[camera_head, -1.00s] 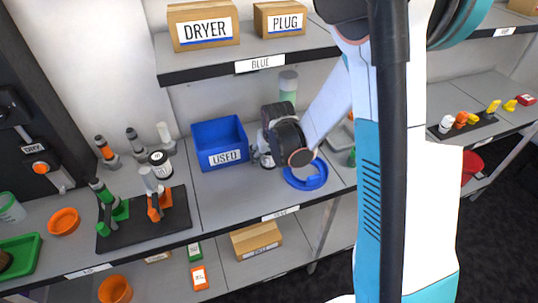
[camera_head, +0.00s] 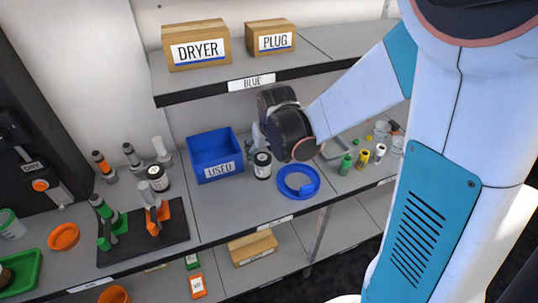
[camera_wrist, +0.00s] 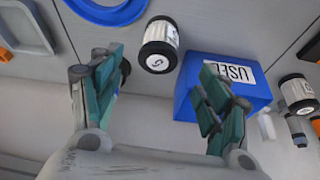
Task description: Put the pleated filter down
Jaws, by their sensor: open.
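The pleated filter (camera_head: 262,165), a short cylinder with a black cap and white pleated side, stands upright on the grey bench between the blue USED bin and the blue ring. In the wrist view the filter (camera_wrist: 159,48) shows just beyond and between my fingertips, apart from both. My gripper (camera_wrist: 161,72) is open with its teal fingers spread and nothing between them. In the head view my black wrist hides most of the gripper, behind and above the filter.
The blue USED bin (camera_head: 216,158) is close left of the filter, and the blue ring (camera_head: 298,182) close right. A similar black-and-white cylinder (camera_head: 157,178) stands farther left, beside a black mat (camera_head: 175,238) with tools. The BLUE shelf (camera_head: 310,67) overhangs the bench.

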